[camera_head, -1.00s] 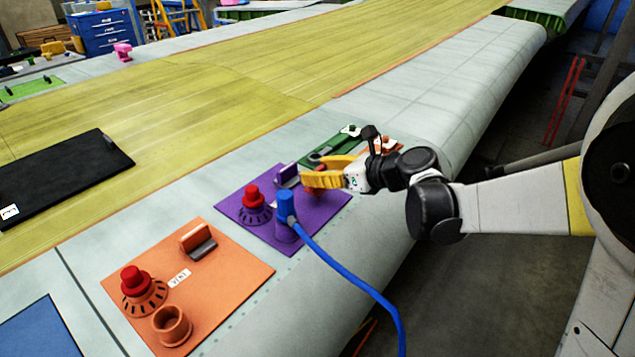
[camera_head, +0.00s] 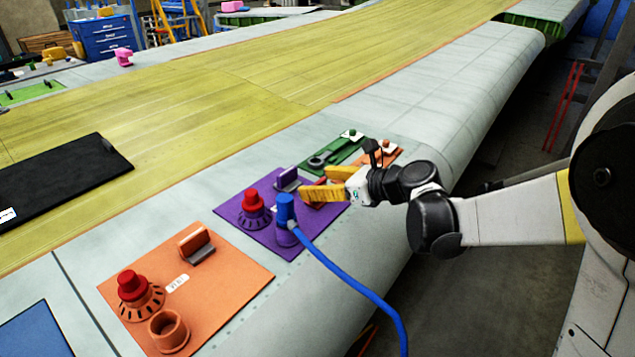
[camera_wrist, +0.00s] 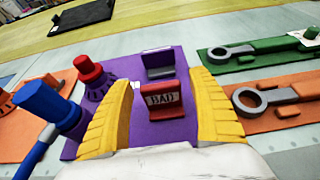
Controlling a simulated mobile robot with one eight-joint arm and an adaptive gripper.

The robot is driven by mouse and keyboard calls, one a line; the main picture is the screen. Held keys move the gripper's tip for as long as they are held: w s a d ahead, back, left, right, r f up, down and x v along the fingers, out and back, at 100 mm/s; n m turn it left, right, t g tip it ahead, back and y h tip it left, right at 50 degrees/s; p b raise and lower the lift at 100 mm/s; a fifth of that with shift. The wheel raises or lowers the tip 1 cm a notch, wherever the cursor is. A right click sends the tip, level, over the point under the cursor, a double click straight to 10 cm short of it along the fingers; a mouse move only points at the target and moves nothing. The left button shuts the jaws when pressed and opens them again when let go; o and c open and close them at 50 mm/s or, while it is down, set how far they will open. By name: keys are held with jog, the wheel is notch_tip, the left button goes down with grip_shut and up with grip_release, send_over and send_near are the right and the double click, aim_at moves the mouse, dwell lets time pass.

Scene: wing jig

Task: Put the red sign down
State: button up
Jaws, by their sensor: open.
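The red sign (camera_wrist: 163,102), with a pale label reading "BAD", stands on the purple board (camera_wrist: 140,68) in the wrist view. My gripper (camera_wrist: 161,80) is open, with one yellow finger on each side of the sign and a visible gap to each. In the head view my gripper (camera_head: 315,184) is low over the right part of the purple board (camera_head: 240,222). There the sign is mostly hidden by the fingers, with only some red showing between and below them.
A purple holder (camera_wrist: 160,64) stands just behind the sign. A red knob (camera_head: 252,200) and a blue plug (camera_head: 286,210) with a cable are left of my gripper. Green (camera_head: 338,152) and orange boards with wrenches lie beyond. An orange board (camera_head: 215,285) is at front left.

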jog(key=p+v, duration=0.3)
jog(key=v, duration=0.9)
jog(key=s+d+f+n+h, duration=0.1)
jog(key=s+d+n+h, duration=0.2)
jog(key=s+n, duration=0.3)
jog(key=s+d+f+n+h, duration=0.1)
jog(key=s+d+n+h, duration=0.2)
jog(key=s+n, duration=0.4)
jog(key=s+d+f+n+g+h, duration=0.1)
jog(key=s+d+n+h, duration=0.2)
jog(key=s+n, duration=0.4)
jog(key=n+h, duration=0.1)
jog(key=n, duration=0.4)
jog(key=shift+s+f+n+h, duration=0.2)
jog(key=shift+n+h, duration=0.1)
jog(key=shift+d+f, duration=0.1)
jog(key=shift+d, duration=0.05)
jog(key=shift+f+b, duration=0.95)
jog(key=shift+b, duration=0.3)
